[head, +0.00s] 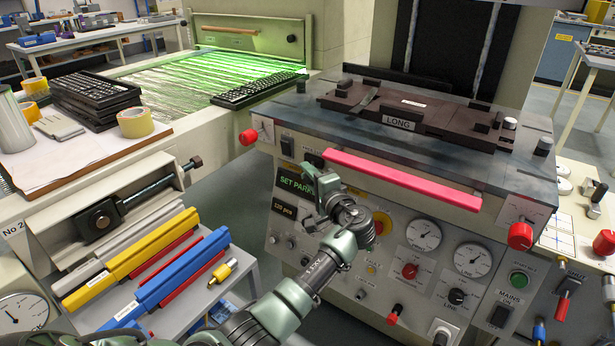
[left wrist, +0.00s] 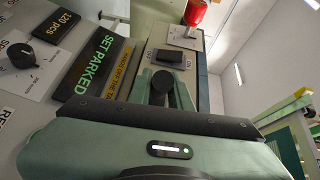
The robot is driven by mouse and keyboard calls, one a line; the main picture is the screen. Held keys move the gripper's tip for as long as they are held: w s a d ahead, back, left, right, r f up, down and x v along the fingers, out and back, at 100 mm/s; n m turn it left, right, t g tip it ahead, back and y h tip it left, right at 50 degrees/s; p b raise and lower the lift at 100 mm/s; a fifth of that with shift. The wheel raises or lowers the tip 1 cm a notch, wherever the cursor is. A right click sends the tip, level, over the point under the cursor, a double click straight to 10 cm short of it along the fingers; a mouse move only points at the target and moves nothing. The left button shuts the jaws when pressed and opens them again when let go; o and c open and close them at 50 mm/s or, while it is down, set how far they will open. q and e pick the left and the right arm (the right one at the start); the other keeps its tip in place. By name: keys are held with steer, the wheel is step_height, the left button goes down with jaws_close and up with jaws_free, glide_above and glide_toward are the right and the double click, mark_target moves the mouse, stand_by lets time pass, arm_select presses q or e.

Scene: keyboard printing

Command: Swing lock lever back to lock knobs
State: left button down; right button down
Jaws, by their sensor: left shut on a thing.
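My left gripper (head: 322,182) is at the upper left of the machine's front panel (head: 375,215), beside the green "SET PARKED" display (head: 296,184). In the left wrist view its two green fingers (left wrist: 162,86) are closed around a round black knob (left wrist: 176,92). This may be the end of the lock lever; its shaft is hidden and I cannot tell. A red knob (head: 248,137) sits on a white plate at the panel's left end, and another red knob (head: 520,236) at its right end. My right gripper is not in view.
A pink bar (head: 402,178) sticks out along the panel's upper edge, right of my gripper. A black rocker switch (head: 287,146) is close by on the left. The dark "LONG" fixture (head: 398,122) lies on the machine top. A trolley with coloured bars (head: 180,265) stands at left.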

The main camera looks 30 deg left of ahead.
arm_select(q)
steer(key=shift+f, duration=0.1)
steer(key=c, duration=1.3)
jaws_free()
steer(key=shift+s+d, duration=0.15)
steer(key=shift+d, duration=0.15)
steer(key=v, duration=0.7)
steer(key=shift+p, duration=0.45)
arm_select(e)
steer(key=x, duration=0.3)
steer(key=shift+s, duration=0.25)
